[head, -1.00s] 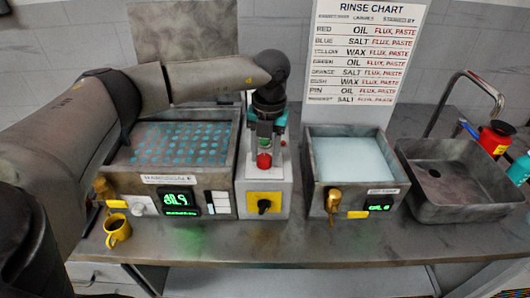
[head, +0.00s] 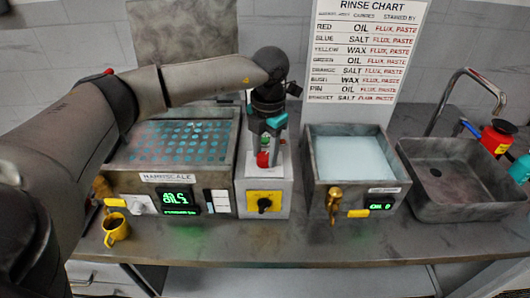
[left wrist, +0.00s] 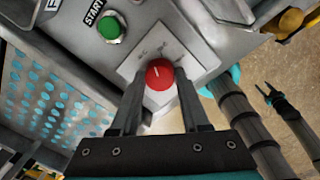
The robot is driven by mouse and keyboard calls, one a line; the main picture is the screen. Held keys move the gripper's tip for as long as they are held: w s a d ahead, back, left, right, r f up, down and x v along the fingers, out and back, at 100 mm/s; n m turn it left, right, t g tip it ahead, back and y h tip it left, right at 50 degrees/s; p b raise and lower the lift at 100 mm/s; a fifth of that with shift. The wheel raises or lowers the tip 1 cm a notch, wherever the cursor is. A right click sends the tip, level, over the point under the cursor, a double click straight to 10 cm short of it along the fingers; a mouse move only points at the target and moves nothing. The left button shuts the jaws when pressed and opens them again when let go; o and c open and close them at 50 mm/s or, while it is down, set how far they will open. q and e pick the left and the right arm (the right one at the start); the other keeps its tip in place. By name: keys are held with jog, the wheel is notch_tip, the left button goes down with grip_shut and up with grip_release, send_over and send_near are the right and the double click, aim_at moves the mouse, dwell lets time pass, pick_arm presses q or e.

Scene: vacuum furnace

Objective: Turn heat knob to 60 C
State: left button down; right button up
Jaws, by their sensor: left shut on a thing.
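A round red knob (left wrist: 160,75) with a white pointer line sits on a pale plate with faint, unreadable marks in the left wrist view. The white pointer line points up and slightly left in the left wrist view.
A green START button (left wrist: 110,27) is beside the knob. A black knob on a yellow plate (head: 264,204) is below. The left bath (head: 160,178) has a green display (head: 179,200); the right bath (head: 357,172) holds pale liquid.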

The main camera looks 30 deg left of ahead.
aim_at(263, 159)
pick_arm(q)
jog(key=m+b, duration=0.1)
jog(key=m, duration=0.6)
jog(key=m+b, duration=0.1)
jog(key=m, duration=0.5)
jog(key=shift+r+m+t+h+b, duration=0.1)
jog(key=shift+m+t+h+b, duration=0.2)
jog(key=shift+b, duration=0.1)
jog(key=shift+c, duration=1.9)
grip_release()
notch_tip(263, 159, up, 15)
jog(key=shift+s, duration=0.45)
